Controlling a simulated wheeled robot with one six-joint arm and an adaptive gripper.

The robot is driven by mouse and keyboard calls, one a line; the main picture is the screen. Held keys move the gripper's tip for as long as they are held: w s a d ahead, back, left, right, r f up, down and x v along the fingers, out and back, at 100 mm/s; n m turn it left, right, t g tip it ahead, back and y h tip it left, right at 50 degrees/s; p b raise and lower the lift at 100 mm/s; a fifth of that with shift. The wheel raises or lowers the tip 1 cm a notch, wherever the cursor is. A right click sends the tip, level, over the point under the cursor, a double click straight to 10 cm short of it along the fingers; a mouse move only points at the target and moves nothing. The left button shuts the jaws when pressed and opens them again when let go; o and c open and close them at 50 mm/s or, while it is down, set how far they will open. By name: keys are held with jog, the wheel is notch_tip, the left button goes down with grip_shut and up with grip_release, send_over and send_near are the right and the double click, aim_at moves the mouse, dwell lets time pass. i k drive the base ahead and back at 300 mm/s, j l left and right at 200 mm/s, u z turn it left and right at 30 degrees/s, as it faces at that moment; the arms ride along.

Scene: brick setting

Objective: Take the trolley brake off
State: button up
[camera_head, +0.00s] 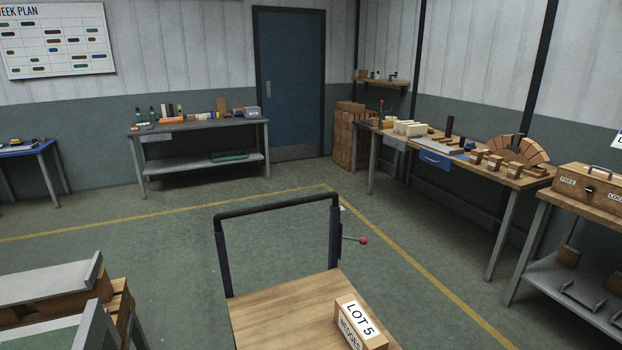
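The trolley (275,304) stands in the lower middle of the head view. It has a wooden deck and a dark upright push handle (277,206). A thin lever with a red knob, apparently the brake lever (362,240), sticks out to the right from the handle's right post. A box labelled "LOT 5" and "WEDGES" (376,342) sits at the deck's front right. The trolley's wheels are out of view. My gripper is not in view.
A wooden bench (518,181) with blocks and a brick arch stands at right. A box marked "FREE" and "LOCK" (588,188) is on a nearer bench. Green floor (160,250) is clear around the handle.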

aim_at(363, 240)
jog(key=l+u, duration=0.1)
jog(key=u, duration=0.15)
jog(key=l+u, duration=0.25)
jog(key=i+l+u, duration=0.1)
jog(key=l+u, duration=0.2)
jog(key=l, duration=0.5)
jog(key=l+u, duration=0.35)
jog(key=l, duration=1.45)
jog(key=k+l, duration=0.1)
jog(key=l, duration=0.9)
jog(key=l+u, duration=0.1)
jog(key=l, duration=0.85)
jog(key=i+l, duration=0.1)
jog(key=i, duration=0.4)
jog(key=i+u, duration=0.1)
jog(key=i, duration=0.45)
